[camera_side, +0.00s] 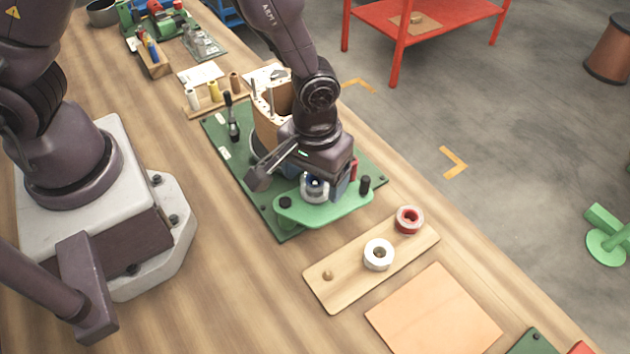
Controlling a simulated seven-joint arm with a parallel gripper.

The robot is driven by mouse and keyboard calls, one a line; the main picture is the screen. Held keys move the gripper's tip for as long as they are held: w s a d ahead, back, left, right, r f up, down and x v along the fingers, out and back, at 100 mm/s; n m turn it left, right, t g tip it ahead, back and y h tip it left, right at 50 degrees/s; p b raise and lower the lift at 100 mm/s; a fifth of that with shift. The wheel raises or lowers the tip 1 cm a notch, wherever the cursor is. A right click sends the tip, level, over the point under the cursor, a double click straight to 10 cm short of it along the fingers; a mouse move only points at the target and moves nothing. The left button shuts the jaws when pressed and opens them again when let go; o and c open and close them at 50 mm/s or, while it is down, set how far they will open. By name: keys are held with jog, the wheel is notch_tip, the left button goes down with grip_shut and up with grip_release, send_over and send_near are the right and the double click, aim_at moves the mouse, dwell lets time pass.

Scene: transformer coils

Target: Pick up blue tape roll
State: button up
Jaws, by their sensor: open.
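I cannot make out a blue tape roll for certain. A dark blue shape (340,188) shows just under my gripper, partly hidden, and I cannot tell whether it is the roll or a part of the gripper or fixture. My gripper (304,183) is open over the near end of the green winding fixture (318,212), beside a silvery ring-shaped part (315,188). A wooden board (348,277) in front carries a white tape roll (378,254), a red tape roll (409,219) and a bare peg (327,274) at its left.
A tan sheet (433,312) lies in front of the board. A black-handled lever (232,118) and a wooden coil form (268,125) stand on the fixture's base plate (222,148). A spool rack (205,107) stands behind. Bare tabletop lies left of the board.

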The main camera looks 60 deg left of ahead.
jog(key=shift+f, duration=0.5)
jog(key=c, duration=1)
notch_tip(320, 180, up, 9)
jog(key=shift+w+a+r, duration=0.1)
jog(key=shift+n, duration=0.7)
jog(key=w+a, duration=0.1)
jog(key=a, duration=0.2)
jog(key=w+a+r, duration=0.1)
jog(key=a, duration=0.2)
jog(key=w+a, duration=0.2)
jog(key=a, duration=0.1)
jog(key=shift+w+r, duration=0.1)
jog(key=shift+r, duration=0.15)
jog(key=shift+w+a+r+m, duration=0.25)
jog(key=shift+a+m, duration=0.55)
jog(key=shift+m, duration=0.2)
jog(key=shift+w+a+r+m, duration=0.15)
jog(key=shift+w+a+m, duration=0.15)
jog(key=shift+a+m, duration=0.65)
jog(key=shift+w+a+r+m, duration=0.25)
jog(key=shift+a+m, duration=0.45)
jog(key=shift+m, duration=0.35)
